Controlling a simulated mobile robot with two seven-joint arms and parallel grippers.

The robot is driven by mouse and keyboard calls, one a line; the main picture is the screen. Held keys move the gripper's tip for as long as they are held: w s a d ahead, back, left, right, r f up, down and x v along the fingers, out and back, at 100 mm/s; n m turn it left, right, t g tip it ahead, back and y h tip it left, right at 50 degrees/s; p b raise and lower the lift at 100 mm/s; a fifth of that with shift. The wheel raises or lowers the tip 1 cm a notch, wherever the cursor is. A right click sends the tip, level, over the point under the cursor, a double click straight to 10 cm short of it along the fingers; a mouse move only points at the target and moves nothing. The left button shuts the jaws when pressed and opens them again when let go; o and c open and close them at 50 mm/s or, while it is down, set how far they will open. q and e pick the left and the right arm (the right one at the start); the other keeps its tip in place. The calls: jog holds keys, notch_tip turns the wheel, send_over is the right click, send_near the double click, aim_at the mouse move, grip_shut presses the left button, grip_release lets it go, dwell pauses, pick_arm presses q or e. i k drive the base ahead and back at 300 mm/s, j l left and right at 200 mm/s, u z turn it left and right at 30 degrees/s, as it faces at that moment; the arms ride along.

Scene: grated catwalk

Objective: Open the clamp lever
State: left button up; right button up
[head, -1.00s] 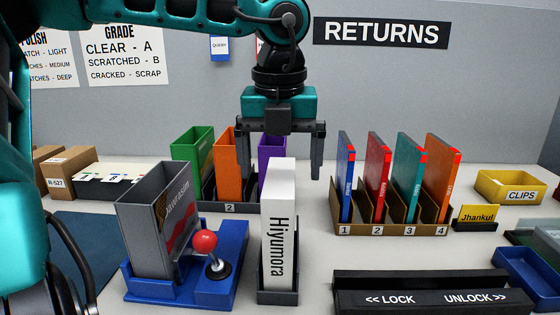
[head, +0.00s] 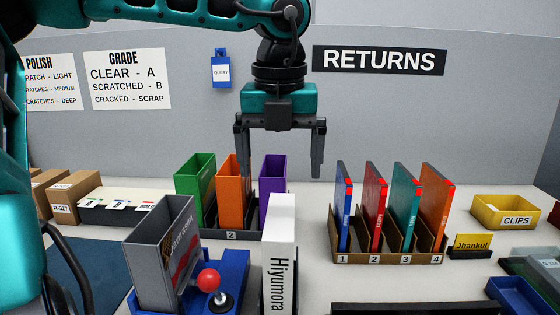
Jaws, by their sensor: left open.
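The clamp lever (head: 210,284) has a red ball knob and stands on a blue fixture (head: 232,276) at the lower left of the head view. My right gripper is not in view.
A white case marked "Hiyumora" (head: 281,250) stands upright just right of the lever. Green (head: 195,190), orange (head: 233,190) and purple (head: 272,190) bins stand behind. A cardboard rack (head: 390,258) holds several coloured cases at right. A black bar (head: 415,309) lies at the front edge.

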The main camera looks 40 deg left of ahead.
aim_at(208, 280)
jog(key=k+l, duration=0.75)
jog(key=l, duration=0.2)
